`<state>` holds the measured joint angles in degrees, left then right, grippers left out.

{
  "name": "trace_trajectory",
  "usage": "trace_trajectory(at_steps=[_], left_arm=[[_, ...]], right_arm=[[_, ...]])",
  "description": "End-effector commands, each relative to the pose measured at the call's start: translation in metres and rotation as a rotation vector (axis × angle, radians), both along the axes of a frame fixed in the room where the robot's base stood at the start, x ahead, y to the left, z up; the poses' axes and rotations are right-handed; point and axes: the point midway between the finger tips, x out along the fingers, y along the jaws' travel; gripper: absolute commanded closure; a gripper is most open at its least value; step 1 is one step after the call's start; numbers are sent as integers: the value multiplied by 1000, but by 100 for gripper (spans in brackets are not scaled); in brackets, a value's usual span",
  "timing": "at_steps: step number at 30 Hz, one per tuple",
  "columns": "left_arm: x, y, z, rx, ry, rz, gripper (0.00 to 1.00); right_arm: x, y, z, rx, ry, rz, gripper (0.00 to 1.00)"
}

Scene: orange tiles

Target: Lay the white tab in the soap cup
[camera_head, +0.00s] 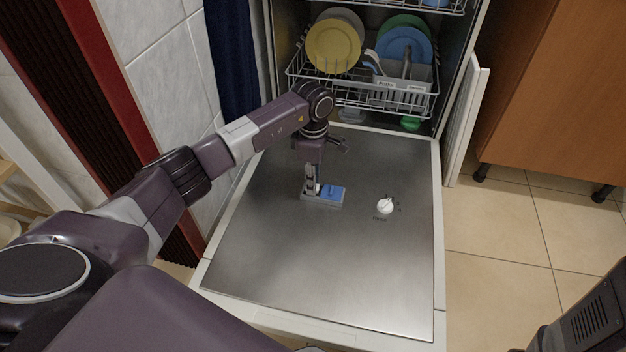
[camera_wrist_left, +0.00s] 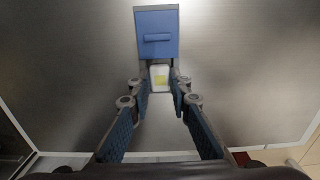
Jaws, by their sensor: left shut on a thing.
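The soap cup (camera_head: 338,203) is a grey dispenser set in the opened dishwasher door, with a blue lid (camera_head: 333,192) at its right side. In the left wrist view the blue lid (camera_wrist_left: 157,34) lies beyond the fingertips. My left gripper (camera_head: 312,189) points down over the left part of the soap cup. It is shut on the white tab (camera_wrist_left: 160,82), which has a yellow patch and sits between the fingertips in the left wrist view. The gripper hides most of the cup's hollow, so I cannot tell whether the tab touches it.
A white round knob (camera_head: 385,205) is on the door (camera_head: 330,270) right of the cup. The lower rack (camera_head: 432,108) holds plates and a cutlery basket behind the gripper. The door's front area is bare. A wooden cabinet (camera_head: 550,90) stands at the right.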

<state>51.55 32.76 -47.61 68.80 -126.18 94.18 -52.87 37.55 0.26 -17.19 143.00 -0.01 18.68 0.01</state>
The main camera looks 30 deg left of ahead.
Motion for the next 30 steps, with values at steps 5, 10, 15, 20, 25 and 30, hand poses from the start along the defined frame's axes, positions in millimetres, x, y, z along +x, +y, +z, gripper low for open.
trace_trajectory(at_steps=[5,10,15,20,25,30], left_arm=[[0,0,-1,0,-1,0,94],[0,0,-1,0,-1,0,78],[0,0,0,-1,-1,0,62],[0,0,0,-1,-1,0,62],[1,0,4,0,-2,0,62],[2,1,30,0,-5,0,62]], right_arm=[[-1,0,0,0,-2,0,60],[-1,0,0,0,-3,0,60],[-1,0,0,0,-3,0,60],[-1,0,0,0,-3,0,60],[0,0,0,2,2,0,60],[0,0,0,1,1,0,60]])
